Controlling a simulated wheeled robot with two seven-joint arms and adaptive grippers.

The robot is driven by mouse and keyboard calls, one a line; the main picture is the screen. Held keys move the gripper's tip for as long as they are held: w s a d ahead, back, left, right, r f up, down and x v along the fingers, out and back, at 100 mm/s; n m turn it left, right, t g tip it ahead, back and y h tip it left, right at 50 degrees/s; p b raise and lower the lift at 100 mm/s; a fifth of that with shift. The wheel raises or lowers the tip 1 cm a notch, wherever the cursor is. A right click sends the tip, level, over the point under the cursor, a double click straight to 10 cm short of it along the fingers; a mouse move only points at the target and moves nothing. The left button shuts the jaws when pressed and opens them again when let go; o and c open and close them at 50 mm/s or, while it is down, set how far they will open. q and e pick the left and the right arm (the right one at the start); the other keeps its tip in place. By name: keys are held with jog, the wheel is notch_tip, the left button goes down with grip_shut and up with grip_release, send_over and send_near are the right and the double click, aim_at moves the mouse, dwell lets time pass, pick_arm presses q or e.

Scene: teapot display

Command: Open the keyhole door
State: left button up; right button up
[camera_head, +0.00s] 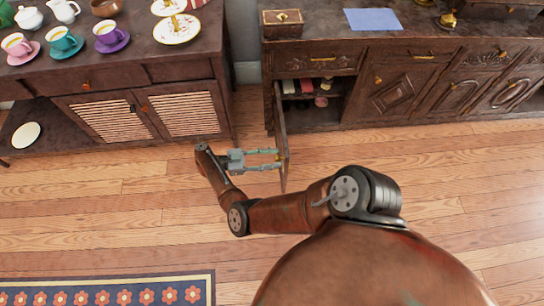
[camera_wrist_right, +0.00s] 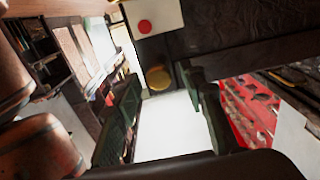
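The keyhole door (camera_head: 282,135) is a dark wooden cabinet door. In the head view it stands swung out from the sideboard, seen nearly edge-on, with the compartment (camera_head: 318,110) behind it open. My right gripper (camera_head: 279,159) is at the door's left face, near its outer end. Its two fingers are apart, with nothing seen between them; I cannot tell whether the tips touch the door. In the right wrist view a round brass disc (camera_wrist_right: 158,78), perhaps the keyhole plate, shows between the open fingertips. My left gripper is not in view.
The sideboard (camera_head: 400,85) has other closed doors and drawers. Small items sit inside the open compartment. A slatted cabinet (camera_head: 130,75) with teacups and teapots on top stands at left. A patterned rug (camera_head: 110,290) lies at front left. Wooden floor (camera_head: 120,190) is clear between.

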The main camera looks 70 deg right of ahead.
jog(key=shift+r, duration=0.15)
notch_tip(320, 180, up, 10)
dwell(0.4)
dwell(0.4)
